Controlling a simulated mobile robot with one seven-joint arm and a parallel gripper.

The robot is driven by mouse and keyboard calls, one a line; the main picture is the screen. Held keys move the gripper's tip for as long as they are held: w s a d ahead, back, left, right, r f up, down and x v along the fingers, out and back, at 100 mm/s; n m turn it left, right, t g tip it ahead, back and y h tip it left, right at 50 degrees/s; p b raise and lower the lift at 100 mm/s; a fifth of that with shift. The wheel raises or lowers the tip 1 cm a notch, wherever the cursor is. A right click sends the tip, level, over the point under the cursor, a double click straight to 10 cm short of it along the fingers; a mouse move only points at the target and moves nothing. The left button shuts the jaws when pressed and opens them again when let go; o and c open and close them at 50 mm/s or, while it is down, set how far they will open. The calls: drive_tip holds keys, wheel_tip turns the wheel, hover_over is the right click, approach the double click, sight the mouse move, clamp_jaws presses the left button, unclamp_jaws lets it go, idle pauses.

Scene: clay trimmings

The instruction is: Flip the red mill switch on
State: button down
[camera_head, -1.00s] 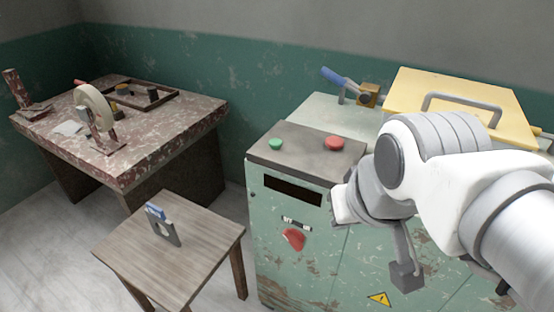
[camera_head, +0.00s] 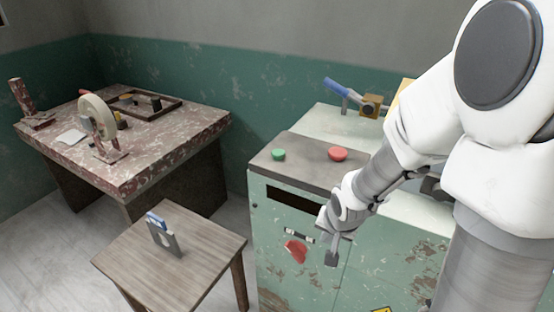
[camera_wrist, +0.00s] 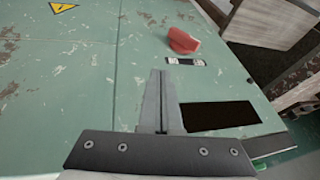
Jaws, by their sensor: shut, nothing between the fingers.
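The red mill switch (camera_head: 296,250) is on the front of the green mill cabinet (camera_head: 300,283), below a small black-and-white label (camera_head: 299,235). It shows in the wrist view as a red knob (camera_wrist: 183,41) beyond my fingertips, beside the label (camera_wrist: 186,62). My gripper (camera_head: 331,259) is in front of the cabinet, just right of the switch in the head view. In the wrist view my fingers (camera_wrist: 161,75) are together and empty, pointing toward the cabinet front. They look apart from the switch.
A green button (camera_head: 278,155) and a red button (camera_head: 338,154) are on the cabinet's top panel. A dark slot (camera_head: 290,197) opens above the label. A wooden stool (camera_head: 200,240) stands to the left, and a worn red table (camera_head: 165,150) behind it.

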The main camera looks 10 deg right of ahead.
wheel_tip(320, 180, down, 2)
drive_tip(key=shift+w+f+m, duration=0.15)
drive_tip(key=shift+f+m, duration=0.05)
drive_tip(key=shift+m, duration=0.1)
drive_tip(key=b, duration=0.7)
hover_over(304, 256)
drive_tip(key=s+d, duration=0.2)
drive_tip(key=s, duration=0.1)
drive_tip(key=shift+y, duration=0.3)
drive_tip(key=f, duration=1)
drive_tip(key=shift+w+a+f, duration=0.1)
drive_tip(key=shift+a+f, duration=0.15)
drive_tip(key=shift+w+a+f+b, duration=0.4)
drive_tip(key=shift+w+a+f, duration=0.15)
drive_tip(key=shift+a+f, duration=0.2)
